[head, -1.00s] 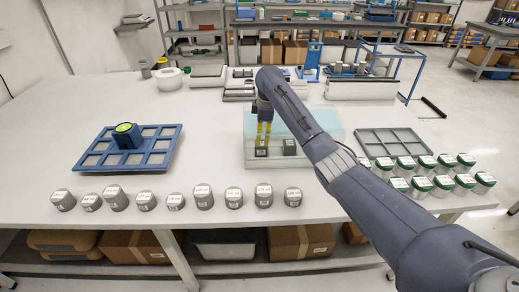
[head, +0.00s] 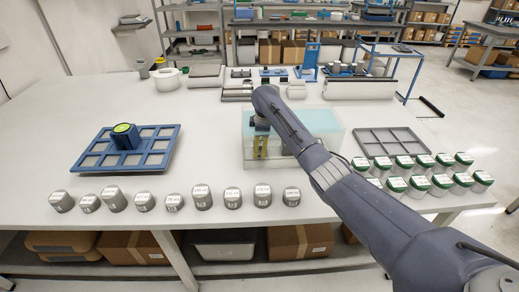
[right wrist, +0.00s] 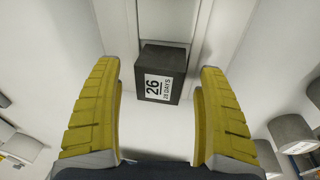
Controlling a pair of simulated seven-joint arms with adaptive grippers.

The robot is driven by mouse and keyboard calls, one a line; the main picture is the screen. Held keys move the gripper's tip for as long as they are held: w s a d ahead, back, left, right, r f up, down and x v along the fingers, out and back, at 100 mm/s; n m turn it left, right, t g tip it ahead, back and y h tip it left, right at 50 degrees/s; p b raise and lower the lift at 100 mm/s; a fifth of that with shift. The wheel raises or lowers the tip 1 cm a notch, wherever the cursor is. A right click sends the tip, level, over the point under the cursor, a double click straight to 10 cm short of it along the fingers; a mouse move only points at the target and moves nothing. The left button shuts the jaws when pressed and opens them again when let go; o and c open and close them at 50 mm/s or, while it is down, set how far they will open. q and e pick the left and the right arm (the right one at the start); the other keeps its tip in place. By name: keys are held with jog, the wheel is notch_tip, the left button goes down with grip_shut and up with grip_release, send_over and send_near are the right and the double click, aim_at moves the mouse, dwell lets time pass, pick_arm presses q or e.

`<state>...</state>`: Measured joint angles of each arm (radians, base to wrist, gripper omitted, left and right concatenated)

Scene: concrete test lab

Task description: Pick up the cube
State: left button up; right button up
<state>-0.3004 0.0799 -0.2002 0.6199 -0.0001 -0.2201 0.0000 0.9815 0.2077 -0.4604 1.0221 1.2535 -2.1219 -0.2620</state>
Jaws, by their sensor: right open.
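A dark grey cube (right wrist: 165,72) with a white label reading "26" and "28 DAYS" shows in the right wrist view. My right gripper (right wrist: 160,90) is open, with one yellow finger on each side of the cube and a gap to both. I cannot tell how far the fingertips reach down along it. In the head view the right gripper (head: 260,146) points down in the clear tank (head: 325,140). The cube under it is hidden there by the fingers. A second dark cube (head: 286,150) shows partly beside my arm. My left gripper is not in view.
Several grey cylinders (head: 202,197) line the front edge. A grey tray (head: 390,140) and green-topped cylinders (head: 441,184) stand right. The table's left middle is clear.

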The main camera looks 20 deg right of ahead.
jog(key=c, duration=1.6)
jog(key=shift+r, duration=0.1)
